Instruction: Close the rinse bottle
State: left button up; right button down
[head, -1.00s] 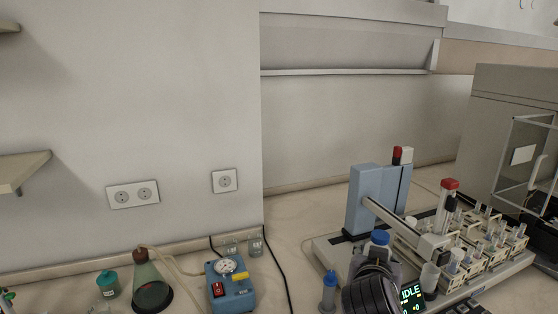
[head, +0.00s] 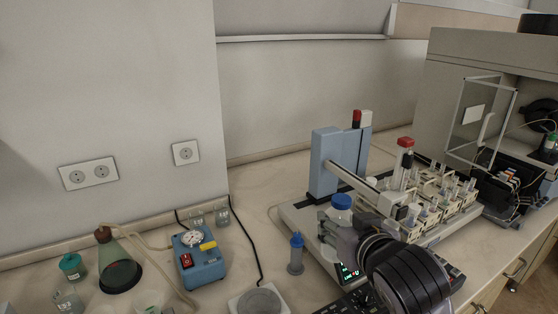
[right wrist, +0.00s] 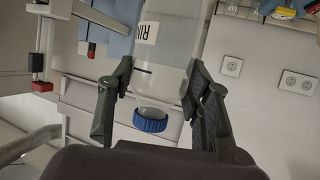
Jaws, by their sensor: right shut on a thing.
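The rinse bottle (head: 341,216) is a pale bottle with a blue cap (head: 341,201) on its top, standing upright at the front left of the autosampler. In the right wrist view, which is upside down, the clear bottle (right wrist: 165,50) shows a label reading "RIN", and its blue cap (right wrist: 150,121) sits at the neck end. My right gripper (right wrist: 158,85) has its fingers on both sides of the bottle and is shut on it. In the head view the right gripper (head: 345,240) partly hides the bottle's lower body. My left gripper is not in view.
A blue pump (head: 199,262), a flask (head: 118,265) and a round-topped plate device (head: 260,302) are to the left.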

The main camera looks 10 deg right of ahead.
jog(key=s+a+f+n+g+y, duration=0.1)
jog(key=s+a+f+n+y, duration=0.3)
jog(key=a+f, duration=0.3)
jog(key=s+a+f+n+g+y, duration=0.2)
jog(key=s+a+f+n+y, duration=0.2)
jog(key=a+f, duration=0.3)
jog(key=shift+y, duration=0.4)
